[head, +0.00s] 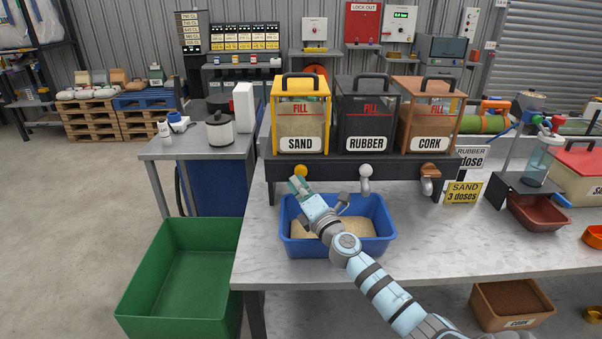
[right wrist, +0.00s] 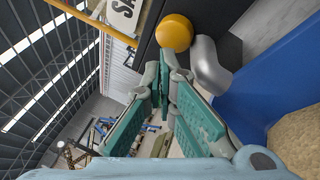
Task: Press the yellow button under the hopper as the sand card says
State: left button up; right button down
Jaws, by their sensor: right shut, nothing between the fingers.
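The yellow button (head: 301,170) is a round knob on the dark ledge under the yellow-framed sand hopper (head: 300,116). In the right wrist view the button (right wrist: 174,33) is just beyond my fingertips, beside a grey spout (right wrist: 210,66). My right gripper (head: 297,185) is shut and empty, tips just below and close to the button; I cannot tell whether they touch. It also shows in the right wrist view (right wrist: 170,72). The yellow sand card (head: 463,192) reads "SAND 3 doses". A blue bin (head: 289,240) under the hopper holds sand (head: 365,226). My left gripper is not in view.
The rubber hopper (head: 366,116) and cork hopper (head: 424,116) stand to the right, with a white knob (head: 366,170) and an orange-brown knob (head: 430,170) below. A green bin (head: 180,280) stands front left.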

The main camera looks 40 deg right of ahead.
jog(key=s+a, duration=0.1)
jog(key=s, duration=0.1)
jog(key=s+a+p, duration=0.1)
jog(key=s+a, duration=0.1)
dwell(0.3)
